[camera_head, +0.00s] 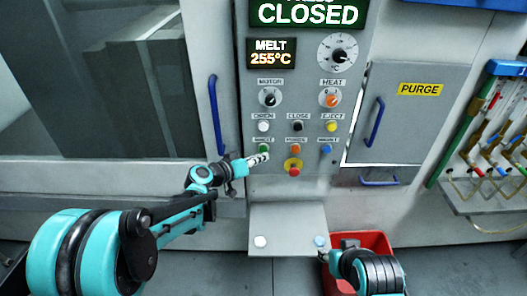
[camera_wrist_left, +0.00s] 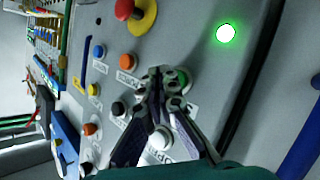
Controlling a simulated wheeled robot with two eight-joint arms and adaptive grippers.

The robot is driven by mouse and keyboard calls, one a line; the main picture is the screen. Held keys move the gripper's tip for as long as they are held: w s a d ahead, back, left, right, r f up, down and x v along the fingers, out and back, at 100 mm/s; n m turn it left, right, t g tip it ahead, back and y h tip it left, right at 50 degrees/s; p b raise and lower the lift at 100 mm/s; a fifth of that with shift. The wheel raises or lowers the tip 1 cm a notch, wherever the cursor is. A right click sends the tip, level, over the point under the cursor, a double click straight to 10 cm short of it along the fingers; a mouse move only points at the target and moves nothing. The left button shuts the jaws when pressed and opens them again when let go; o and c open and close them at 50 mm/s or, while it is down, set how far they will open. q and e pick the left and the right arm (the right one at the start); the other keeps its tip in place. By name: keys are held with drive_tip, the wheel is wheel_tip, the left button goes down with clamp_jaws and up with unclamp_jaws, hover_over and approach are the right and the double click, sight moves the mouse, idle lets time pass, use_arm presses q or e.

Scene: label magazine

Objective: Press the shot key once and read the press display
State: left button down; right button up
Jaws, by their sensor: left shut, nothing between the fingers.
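The press display (camera_head: 311,14) at the top of the head view reads CLOSED, with a cut-off word above. The key panel (camera_head: 310,110) holds several round keys with small labels, blurred in the lower row. The green key (camera_head: 264,149) is at the left of that row; I cannot read whether it is the shot key. My left gripper (camera_head: 266,157) is shut and empty just below it. In the left wrist view its fingertips (camera_wrist_left: 163,75) partly cover the green key; contact is unclear. My right gripper (camera_head: 322,256) is small near the shelf; its fingers are unclear.
A melt readout (camera_head: 271,54) shows 255°C. A red stop knob (camera_head: 293,171) on yellow sits below the keys. A green lamp (camera_wrist_left: 226,33) glows in the left wrist view. A shelf (camera_head: 288,215) juts out below. A red bin (camera_head: 372,239) stands at right.

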use_arm(q)
drive_tip(key=shift+w, duration=0.35)
drive_tip(key=shift+w, duration=0.45)
idle(0.5)
drive_tip(key=shift+s, duration=0.9)
drive_tip(key=shift+s, duration=2.5)
